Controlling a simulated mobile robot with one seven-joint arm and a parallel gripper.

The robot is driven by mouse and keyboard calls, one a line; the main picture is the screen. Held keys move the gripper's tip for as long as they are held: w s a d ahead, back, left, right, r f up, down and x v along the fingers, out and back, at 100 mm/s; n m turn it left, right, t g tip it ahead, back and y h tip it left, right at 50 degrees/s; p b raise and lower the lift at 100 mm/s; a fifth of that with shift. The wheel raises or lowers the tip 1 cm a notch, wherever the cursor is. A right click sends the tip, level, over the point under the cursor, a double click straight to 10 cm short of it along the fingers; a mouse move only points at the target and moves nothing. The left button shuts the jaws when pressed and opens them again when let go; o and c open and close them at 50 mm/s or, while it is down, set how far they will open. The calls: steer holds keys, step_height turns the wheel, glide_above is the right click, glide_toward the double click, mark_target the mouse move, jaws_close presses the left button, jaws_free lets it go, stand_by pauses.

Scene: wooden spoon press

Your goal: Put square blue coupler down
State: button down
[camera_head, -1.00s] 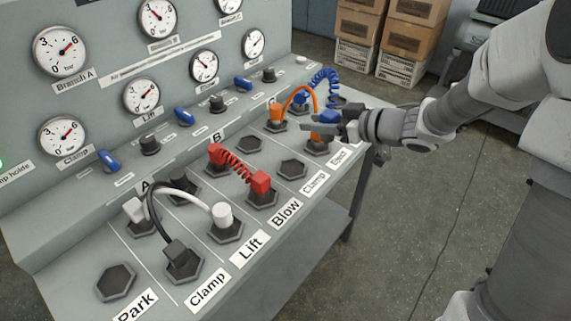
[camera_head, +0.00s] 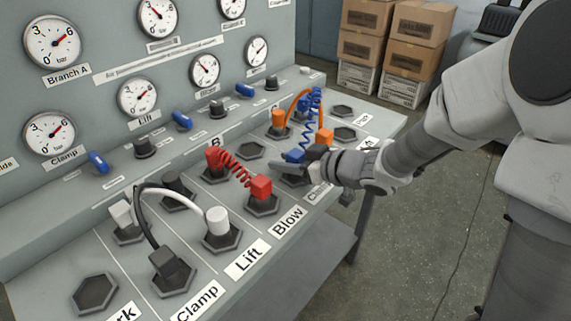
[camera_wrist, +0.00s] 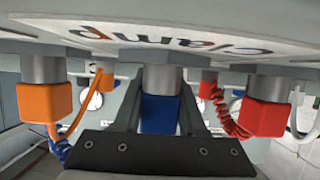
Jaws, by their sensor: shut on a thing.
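The square blue coupler (camera_head: 294,156) is between the fingers of my gripper (camera_head: 298,167), at the socket behind the right-hand Clamp label (camera_head: 319,193). The wrist view shows the blue coupler (camera_wrist: 160,113) between both fingers, in line with a grey post and level with its neighbours. I cannot tell whether it is fully seated. A coiled blue hose (camera_head: 309,122) runs from it up to the back row, partly in front of the orange hose.
An orange coupler (camera_head: 325,136) stands just right of my gripper and a red coupler (camera_head: 260,187) to its left. They flank it in the wrist view too. Empty hexagonal sockets lie at the far right (camera_head: 344,134). White and black hoses stand at the left.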

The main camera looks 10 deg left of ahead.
steer(key=shift+c, duration=2.4)
jaws_free()
steer(key=shift+f, duration=0.1)
